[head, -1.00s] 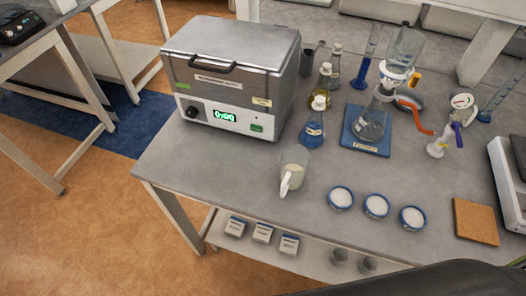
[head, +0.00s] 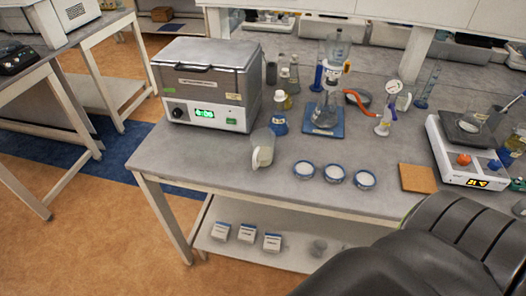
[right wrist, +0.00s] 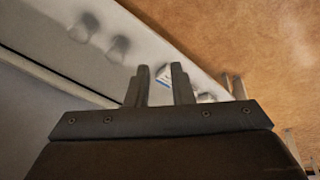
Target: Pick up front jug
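The front jug (head: 262,150) is a clear beaker-like jug with pale contents. It stands upright near the table's front edge, in front of the metal water bath, in the head view. My right gripper (right wrist: 160,84) shows in the right wrist view with its two fingers apart and nothing between them. Below the table level, the lower shelf lies behind its fingers, and the jug is not in that view. My dark right arm fills the lower right of the head view, with its gripper out of that frame. My left gripper is not in view.
Small boxes (head: 246,233) lie on the lower shelf.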

